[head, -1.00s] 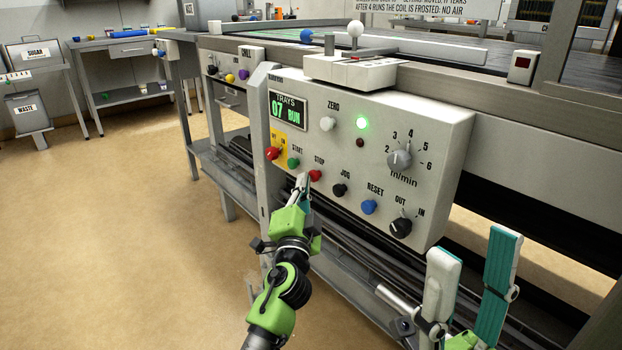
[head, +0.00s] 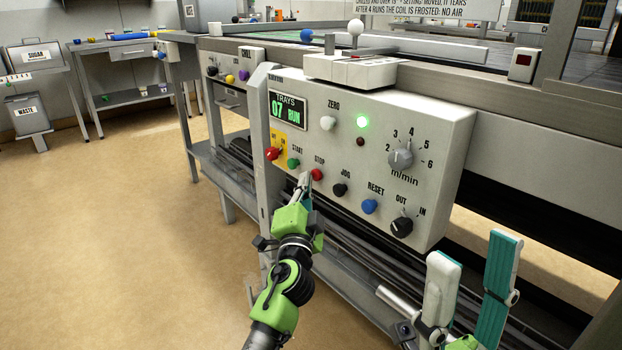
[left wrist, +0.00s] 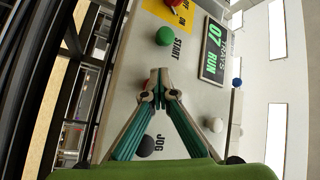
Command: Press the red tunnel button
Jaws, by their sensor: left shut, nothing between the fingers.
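The control panel (head: 440,130) fills the middle of the head view. A red button (head: 317,174) labelled STOP sits on its lower part, right of a green START button (head: 293,163). No label reading "tunnel" is legible. My left gripper (head: 305,179) is shut and empty, its tips just left of the STOP button; I cannot tell whether they touch the panel. My right gripper (head: 474,248) is open and empty at the lower right.
A red OFF/ON knob (head: 272,153) on a yellow plate is left of START. A black JOG button (head: 340,190), blue RESET button (head: 369,207) and OUT/IN knob (head: 401,226) are to the right. A smaller panel (head: 233,62) stands behind. The floor at left is free.

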